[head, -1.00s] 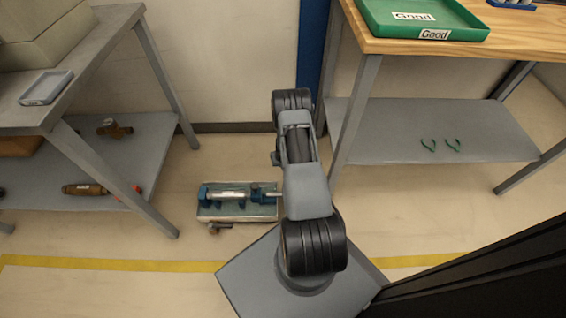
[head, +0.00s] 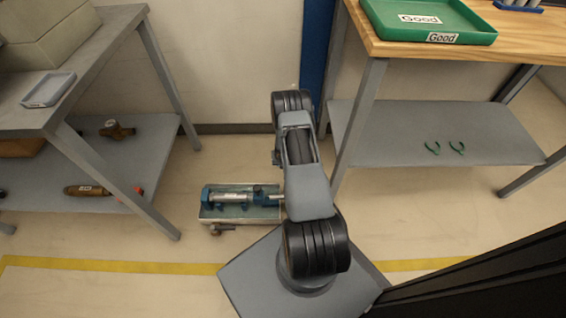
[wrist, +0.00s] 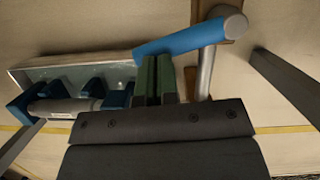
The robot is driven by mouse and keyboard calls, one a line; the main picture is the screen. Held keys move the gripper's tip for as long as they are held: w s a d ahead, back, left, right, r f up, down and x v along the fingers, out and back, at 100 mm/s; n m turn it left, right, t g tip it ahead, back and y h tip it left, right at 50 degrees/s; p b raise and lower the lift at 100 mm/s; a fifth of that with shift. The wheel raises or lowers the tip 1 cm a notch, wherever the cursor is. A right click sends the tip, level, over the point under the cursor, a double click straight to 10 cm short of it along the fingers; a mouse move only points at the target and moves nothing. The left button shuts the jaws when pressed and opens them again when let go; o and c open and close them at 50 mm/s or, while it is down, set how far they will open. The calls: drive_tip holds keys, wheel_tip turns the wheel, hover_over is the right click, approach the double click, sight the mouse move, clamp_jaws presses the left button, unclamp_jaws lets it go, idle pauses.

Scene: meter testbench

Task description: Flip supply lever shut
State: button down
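A blue bar (wrist: 180,42) with a round grey end slants across the upper middle of the wrist view. It looks like the supply lever. A grey pipe (wrist: 205,75) runs down from it. My gripper (wrist: 156,62) shows two green fingers side by side with almost no gap, and looks shut. Its tips are at the bar's lower left part; I cannot tell whether they touch it. The testbench (head: 210,215), a pale tray with blue clamps and a silver meter (head: 233,198), lies low between the tables. In the head view my arm hides the gripper and the bench's right end.
A grey table (head: 130,25) with a lower shelf stands at left, and a wooden table (head: 450,45) with a green tray (head: 480,38) at right. Table legs flank the bench. Floor in front, around the yellow line (head: 110,266), is clear.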

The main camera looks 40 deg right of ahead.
drive_tip(key=shift+w+d+m, duration=0.1)
drive_tip(key=shift+w+m, duration=0.4)
drive_tip(key=shift+m, duration=0.4)
idle(2.3)
idle(0.3)
drive_tip(key=p+v, duration=0.2)
drive_tip(key=v, duration=0.8)
drive_tip(key=shift+p, duration=0.35)
drive_tip(key=shift+d, duration=0.1)
